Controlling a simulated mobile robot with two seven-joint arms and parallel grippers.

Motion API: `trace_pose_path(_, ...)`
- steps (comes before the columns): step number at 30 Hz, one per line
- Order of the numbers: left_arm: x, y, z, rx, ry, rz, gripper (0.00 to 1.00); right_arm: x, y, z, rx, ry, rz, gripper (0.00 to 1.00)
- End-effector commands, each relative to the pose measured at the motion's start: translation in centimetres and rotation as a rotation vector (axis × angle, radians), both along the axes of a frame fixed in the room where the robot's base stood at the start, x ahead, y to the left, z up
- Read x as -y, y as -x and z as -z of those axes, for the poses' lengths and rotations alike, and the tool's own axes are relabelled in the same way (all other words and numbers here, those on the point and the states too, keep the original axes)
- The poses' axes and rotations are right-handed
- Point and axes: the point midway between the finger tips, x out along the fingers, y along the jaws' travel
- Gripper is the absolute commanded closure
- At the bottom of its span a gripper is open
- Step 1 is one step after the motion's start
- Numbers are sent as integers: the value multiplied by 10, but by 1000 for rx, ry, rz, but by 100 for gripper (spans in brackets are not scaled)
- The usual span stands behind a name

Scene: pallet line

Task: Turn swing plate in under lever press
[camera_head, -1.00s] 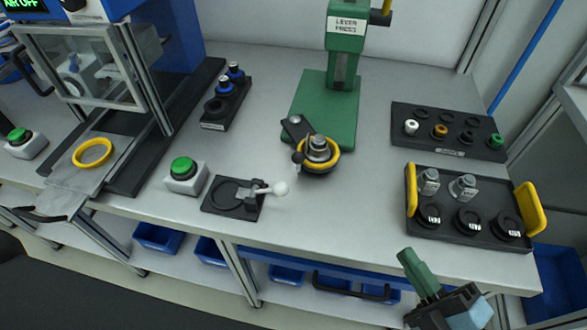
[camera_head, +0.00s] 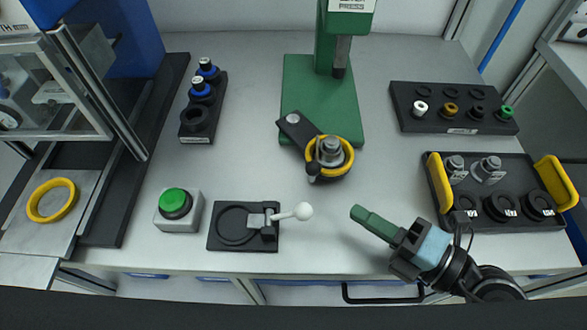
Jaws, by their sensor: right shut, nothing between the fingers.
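The swing plate (camera_head: 297,126) is a black arm pivoted at the front left of the green lever press (camera_head: 310,92). Its round end carries a yellow ring (camera_head: 347,168) with a grey metal part (camera_head: 329,150) inside it, and a small black knob (camera_head: 313,169) stands at its front left. This round end sits out in front of the press base, not below the ram (camera_head: 340,58). My right gripper (camera_head: 356,212) is shut and empty, with green fingers pointing left, above the table front and to the right of the swing plate. My left gripper is not in view.
A black fixture with a white-knobbed clamp (camera_head: 303,211) and a green button box (camera_head: 177,210) are at front left. A black tray with yellow handles (camera_head: 437,183) and a rack of small parts (camera_head: 430,124) are on the right. The table between press and gripper is clear.

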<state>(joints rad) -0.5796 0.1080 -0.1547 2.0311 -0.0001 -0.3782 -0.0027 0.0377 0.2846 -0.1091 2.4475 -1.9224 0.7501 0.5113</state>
Motion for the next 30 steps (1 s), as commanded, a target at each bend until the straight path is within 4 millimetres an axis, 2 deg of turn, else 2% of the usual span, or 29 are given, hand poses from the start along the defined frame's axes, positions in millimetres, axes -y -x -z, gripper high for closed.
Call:
trace_pose_path(19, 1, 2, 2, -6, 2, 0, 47, -4, -3, 0, 3, 5, -1, 100)
trace_pose_path(23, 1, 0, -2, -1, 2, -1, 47, -16, -13, 0, 5, 4, 0, 100)
trace_pose_path(30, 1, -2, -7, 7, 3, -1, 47, -49, -38, 3, 4, 3, -1, 100)
